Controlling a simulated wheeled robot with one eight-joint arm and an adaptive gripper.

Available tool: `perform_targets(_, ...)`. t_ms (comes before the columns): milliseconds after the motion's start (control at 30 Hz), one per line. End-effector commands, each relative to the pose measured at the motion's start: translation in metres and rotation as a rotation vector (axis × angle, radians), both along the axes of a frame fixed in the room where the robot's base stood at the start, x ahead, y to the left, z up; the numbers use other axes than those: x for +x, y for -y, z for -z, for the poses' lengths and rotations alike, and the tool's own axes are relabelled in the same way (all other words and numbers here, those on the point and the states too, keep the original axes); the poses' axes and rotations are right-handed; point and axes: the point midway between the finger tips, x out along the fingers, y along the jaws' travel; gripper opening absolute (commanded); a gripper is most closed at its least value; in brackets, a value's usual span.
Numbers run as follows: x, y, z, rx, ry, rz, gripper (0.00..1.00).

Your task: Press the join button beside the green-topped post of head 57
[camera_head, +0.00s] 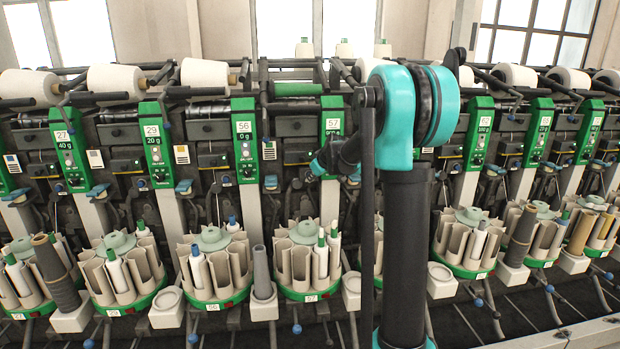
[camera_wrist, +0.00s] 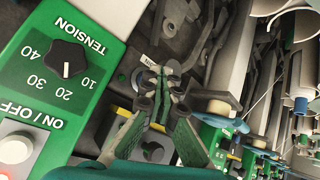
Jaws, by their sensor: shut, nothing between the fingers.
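Head 57 (camera_head: 333,124) has a tall post with a green top panel, partly covered by my arm in the head view. In the wrist view a green panel (camera_wrist: 92,92) with a black TENSION knob (camera_wrist: 66,58) and a pale ON/OFF button (camera_wrist: 15,150) fills the left. My gripper (camera_wrist: 160,80) is shut and empty, its tips together over dark machine parts right of this panel. A small white label (camera_wrist: 149,64), its text hard to read, shows just beyond the tips. I cannot make out the join button; the tips may hide it. I cannot tell whether they touch anything.
Head 56's green panel (camera_head: 245,140) stands to the left of head 57. Below are round bobbin magazines, including the one marked 57 (camera_head: 309,293), with a grey cone tube (camera_head: 262,272) beside it. Blue-tipped levers stick out near the machine front.

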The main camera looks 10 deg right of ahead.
Motion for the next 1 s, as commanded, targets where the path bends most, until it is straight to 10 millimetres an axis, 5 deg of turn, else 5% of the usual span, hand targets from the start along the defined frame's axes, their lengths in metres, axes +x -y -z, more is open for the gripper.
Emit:
perform_targets(667, 0.004, 0.0, 0.0, 0.0, 0.0, 0.0, 0.0)
perform_targets(1000, -0.008, 0.0, 0.0, 0.0, 0.0, 0.0, 0.0)
